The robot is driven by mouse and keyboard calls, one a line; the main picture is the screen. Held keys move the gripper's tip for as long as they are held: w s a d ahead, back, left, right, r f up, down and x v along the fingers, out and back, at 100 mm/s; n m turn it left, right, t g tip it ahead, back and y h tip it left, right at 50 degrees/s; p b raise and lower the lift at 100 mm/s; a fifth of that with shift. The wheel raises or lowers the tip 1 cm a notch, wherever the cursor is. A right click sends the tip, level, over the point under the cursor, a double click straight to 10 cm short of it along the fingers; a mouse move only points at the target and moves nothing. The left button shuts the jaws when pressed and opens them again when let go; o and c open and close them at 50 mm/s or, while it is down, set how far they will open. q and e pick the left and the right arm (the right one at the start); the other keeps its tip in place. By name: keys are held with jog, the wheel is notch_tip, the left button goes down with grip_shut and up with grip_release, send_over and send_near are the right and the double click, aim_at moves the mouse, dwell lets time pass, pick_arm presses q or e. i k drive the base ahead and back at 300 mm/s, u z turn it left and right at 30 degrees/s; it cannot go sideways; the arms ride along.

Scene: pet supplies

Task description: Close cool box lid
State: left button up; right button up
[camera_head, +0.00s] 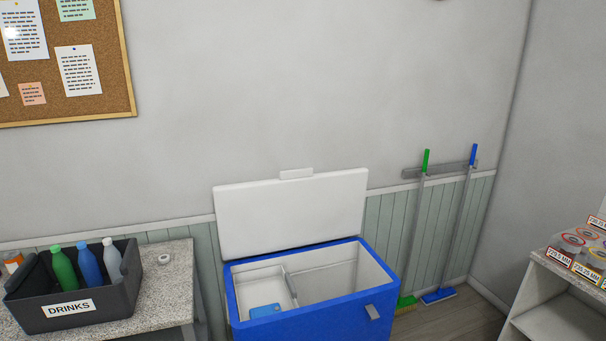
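A blue cool box (308,324) with a white inside stands against the wall at the bottom middle. Its white lid (292,214) is open and stands nearly upright at the back, with a small tab on its top edge. A grey latch (372,312) is on the front right of the box. Inside, a divider (291,287) splits off a left part, where a small blue item (265,311) lies. The lower front of the box is cut off by the frame. Neither of my grippers is in view.
A counter (165,294) at left holds a dark DRINKS crate (33,319) with several bottles. A green broom (404,301) and a blue broom (438,295) hang right of the box. A shelf (562,272) with priced jars stands at far right.

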aim_at(301, 207)
jog(key=z, duration=0.7)
jog(key=i, duration=1.6)
jog(key=u, duration=0.5)
